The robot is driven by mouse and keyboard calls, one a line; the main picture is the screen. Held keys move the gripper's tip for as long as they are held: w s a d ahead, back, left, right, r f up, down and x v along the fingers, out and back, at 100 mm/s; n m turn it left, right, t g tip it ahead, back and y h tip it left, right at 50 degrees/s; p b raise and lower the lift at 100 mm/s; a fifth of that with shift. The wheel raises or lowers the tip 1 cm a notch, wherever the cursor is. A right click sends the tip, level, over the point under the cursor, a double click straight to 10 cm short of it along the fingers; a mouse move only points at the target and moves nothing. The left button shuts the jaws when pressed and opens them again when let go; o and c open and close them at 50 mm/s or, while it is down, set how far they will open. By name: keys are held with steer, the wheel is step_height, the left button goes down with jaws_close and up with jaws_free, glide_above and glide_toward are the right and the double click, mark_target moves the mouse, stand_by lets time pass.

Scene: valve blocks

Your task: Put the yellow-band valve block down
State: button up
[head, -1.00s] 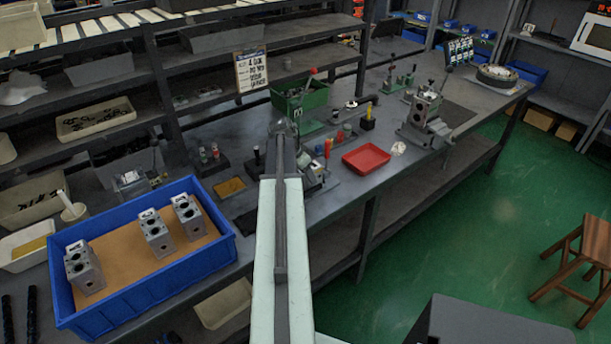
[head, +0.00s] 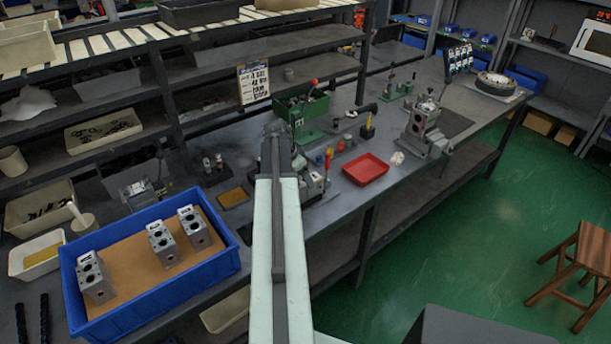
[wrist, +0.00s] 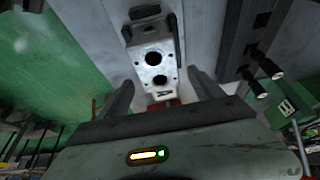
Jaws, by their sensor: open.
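A grey metal valve block (wrist: 153,62) with two dark round holes shows in the wrist view, beyond and between the fingers of my gripper (wrist: 162,96). The fingers stand apart, one on each side of its near end, with gaps visible. No yellow band can be made out on it. In the head view my own arm hides the gripper and whatever is at it. Three similar valve blocks stand in the blue tray: a left one (head: 95,278), a middle one (head: 162,243) and a right one (head: 194,227). Their band colours are not readable.
The blue tray (head: 232,262) sits at the bench's left. A red tray (head: 366,169) lies right of my arm, with a metal fixture (head: 428,125) beyond it. A green bin (head: 302,110) and a sign (head: 253,83) stand behind. Bare bench shows around the red tray.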

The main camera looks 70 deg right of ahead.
steer(key=p+v, duration=0.4)
steer(key=v, duration=0.2)
